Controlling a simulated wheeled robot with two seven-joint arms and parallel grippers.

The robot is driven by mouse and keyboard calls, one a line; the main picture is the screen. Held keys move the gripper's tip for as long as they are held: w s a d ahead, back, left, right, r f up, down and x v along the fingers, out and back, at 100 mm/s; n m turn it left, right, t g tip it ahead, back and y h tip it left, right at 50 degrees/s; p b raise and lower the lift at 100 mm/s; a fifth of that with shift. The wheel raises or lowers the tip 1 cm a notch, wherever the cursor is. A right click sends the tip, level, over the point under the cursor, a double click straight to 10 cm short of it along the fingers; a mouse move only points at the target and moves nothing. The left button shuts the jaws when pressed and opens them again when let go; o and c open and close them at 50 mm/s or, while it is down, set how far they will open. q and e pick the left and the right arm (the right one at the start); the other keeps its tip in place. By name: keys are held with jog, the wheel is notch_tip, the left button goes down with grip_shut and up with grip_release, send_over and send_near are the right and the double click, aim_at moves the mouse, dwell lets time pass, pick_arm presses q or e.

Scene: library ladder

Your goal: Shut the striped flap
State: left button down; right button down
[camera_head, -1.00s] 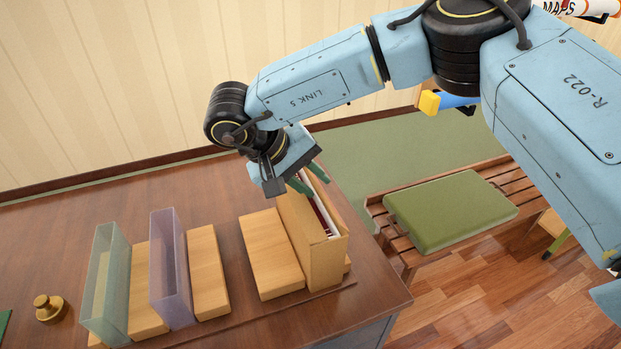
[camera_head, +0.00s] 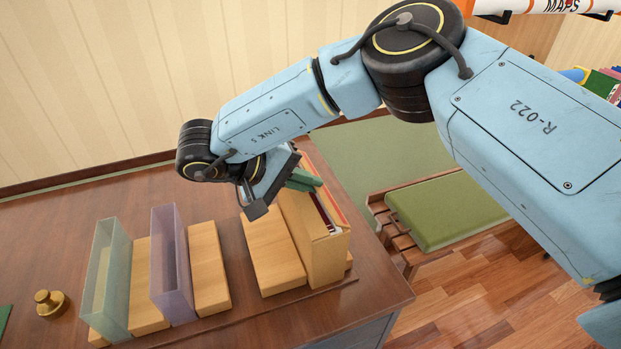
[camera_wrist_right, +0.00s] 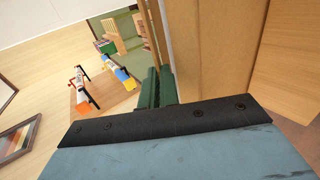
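A tan upright box (camera_head: 315,258) stands near the right end of the brown desk. Its top is open, and red and white contents show inside. A thin orange-edged panel (camera_head: 327,190) stands up along the box's right side and seems to be the flap; its stripes are hard to make out. My right gripper (camera_head: 303,180) is over the far end of the box, left of the panel. Its green fingers are together and look empty. In the right wrist view the fingers (camera_wrist_right: 159,88) sit beside a tan board (camera_wrist_right: 197,50). My left gripper is out of view.
Wooden blocks (camera_head: 272,255) stand left of the box, then a purple clear holder (camera_head: 172,265) and a green clear holder (camera_head: 107,280). A brass weight (camera_head: 49,304) is at far left. A bench with a green cushion (camera_head: 440,208) stands beyond the desk's right edge.

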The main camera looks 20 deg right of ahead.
jog(key=shift+h, duration=0.3)
jog(key=c, duration=1.6)
grip_release()
jog(key=shift+c, duration=0.2)
jog(key=shift+f, duration=0.1)
jog(key=shift+a, duration=0.1)
